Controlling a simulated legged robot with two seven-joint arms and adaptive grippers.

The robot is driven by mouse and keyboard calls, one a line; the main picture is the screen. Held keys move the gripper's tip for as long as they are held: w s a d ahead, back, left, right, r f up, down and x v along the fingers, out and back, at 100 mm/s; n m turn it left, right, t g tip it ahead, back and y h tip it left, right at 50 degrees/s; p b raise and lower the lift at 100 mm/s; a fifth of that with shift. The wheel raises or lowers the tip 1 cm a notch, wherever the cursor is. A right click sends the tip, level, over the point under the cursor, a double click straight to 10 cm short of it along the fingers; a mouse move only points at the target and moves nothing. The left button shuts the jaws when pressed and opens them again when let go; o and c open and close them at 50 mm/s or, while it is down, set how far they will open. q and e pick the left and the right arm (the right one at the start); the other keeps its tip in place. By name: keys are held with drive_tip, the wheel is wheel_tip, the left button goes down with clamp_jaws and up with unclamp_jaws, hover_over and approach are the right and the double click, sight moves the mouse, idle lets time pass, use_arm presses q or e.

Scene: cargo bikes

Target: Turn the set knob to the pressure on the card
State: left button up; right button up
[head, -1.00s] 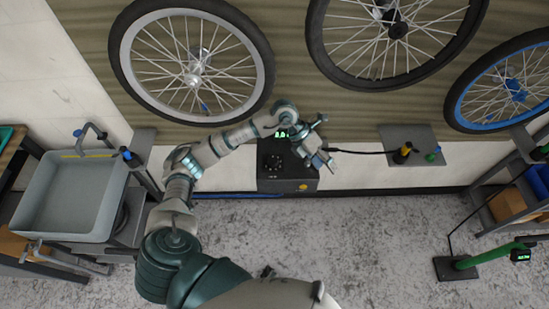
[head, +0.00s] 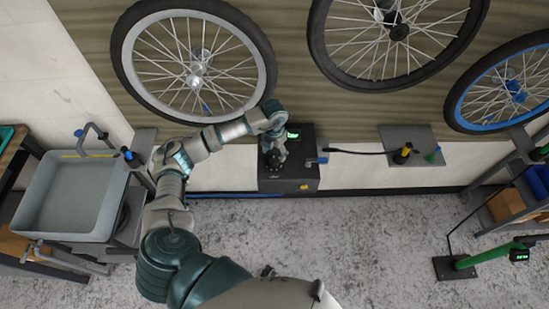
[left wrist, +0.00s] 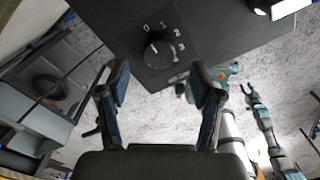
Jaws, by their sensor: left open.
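The set knob (left wrist: 158,52) is a round black dial on a dark box (head: 300,185), with white marks 0, 1, 2, 3 around it. My left gripper (left wrist: 160,80) is open. Its two fingers stand apart on either side below the knob in the left wrist view, with no visible contact. In the head view the left gripper (head: 275,157) hangs over the box's left part and hides the knob. A lit green display (head: 293,134) shows at the box's back, its digits unreadable. I cannot pick out the card. A small, unclear arm at the right of the wrist view may be my right one.
A black hose (head: 355,152) runs from the box to a grey plate (head: 405,133). A grey sink (head: 70,200) is at left, a green pump (head: 480,258) at right. Bike wheels (head: 190,65) hang on the wall behind. The floor in front is clear.

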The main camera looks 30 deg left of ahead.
sight(274, 159)
use_arm(q)
drive_tip(key=f, duration=0.4)
drive_tip(key=shift+a, duration=0.3)
drive_tip(key=shift+d+f, duration=0.15)
drive_tip(key=shift+f, duration=0.15)
drive_tip(key=shift+d, duration=0.1)
drive_tip(key=shift+d, duration=0.1)
drive_tip(key=shift+c, duration=0.7)
drive_tip(key=c, duration=0.8)
drive_tip(key=shift+a, duration=0.2)
drive_tip(key=shift+c, duration=1)
